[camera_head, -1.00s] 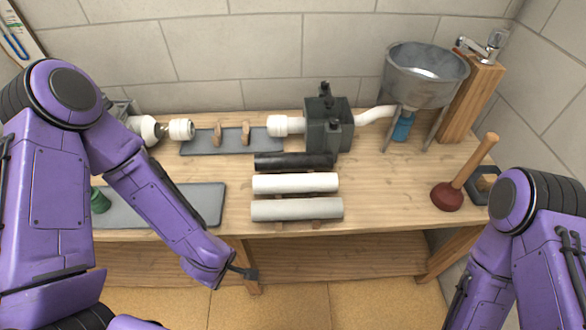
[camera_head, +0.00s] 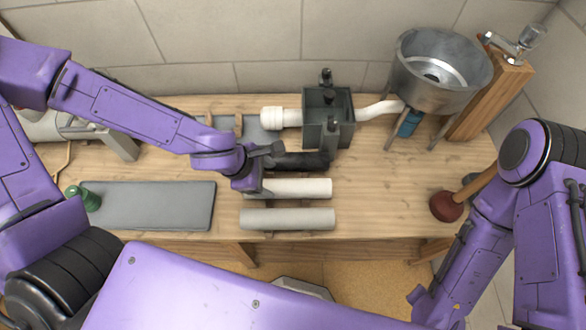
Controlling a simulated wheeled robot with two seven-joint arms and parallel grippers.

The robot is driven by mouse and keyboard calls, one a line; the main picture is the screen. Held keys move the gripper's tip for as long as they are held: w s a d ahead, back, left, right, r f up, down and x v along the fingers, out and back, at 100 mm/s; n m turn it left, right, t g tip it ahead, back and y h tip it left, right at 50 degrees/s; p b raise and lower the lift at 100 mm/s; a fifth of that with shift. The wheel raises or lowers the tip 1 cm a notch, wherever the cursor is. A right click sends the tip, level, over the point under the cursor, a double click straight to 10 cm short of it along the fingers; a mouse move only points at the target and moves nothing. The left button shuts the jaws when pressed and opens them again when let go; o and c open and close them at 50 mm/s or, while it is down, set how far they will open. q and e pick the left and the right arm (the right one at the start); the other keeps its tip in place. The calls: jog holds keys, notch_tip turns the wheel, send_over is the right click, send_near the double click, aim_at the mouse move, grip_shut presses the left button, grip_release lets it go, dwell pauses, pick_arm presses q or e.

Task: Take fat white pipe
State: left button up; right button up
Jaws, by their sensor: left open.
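Three pipes lie side by side near the front of the wooden bench. The white pipe (camera_head: 304,188) is in the middle. A light grey pipe (camera_head: 288,219) lies in front of it and a black pipe (camera_head: 304,160) behind it. My left gripper (camera_head: 262,176) is open over the left end of the white pipe and hides that end. It also covers part of the black pipe's left end. I cannot tell whether the fingers touch the white pipe. My right arm is at the right, with its gripper out of view.
A dark grey box (camera_head: 327,118) with white pipe fittings stands behind the pipes. A metal basin (camera_head: 440,75) and plunger (camera_head: 446,206) are at the right. A grey mat (camera_head: 150,206) with a green object (camera_head: 84,198) lies at the left.

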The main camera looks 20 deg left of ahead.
aim_at(281, 186)
pick_arm(q)
jog(key=x, duration=0.1)
jog(key=b+x, duration=0.1)
jog(key=x, duration=0.1)
jog(key=b+x, duration=0.1)
jog(key=shift+s+d+f, duration=0.15)
jog(key=shift+f, duration=0.3)
jog(key=x, duration=0.5)
jog(key=shift+w+f, duration=0.1)
jog(key=shift+w, duration=0.25)
jog(key=c, duration=0.8)
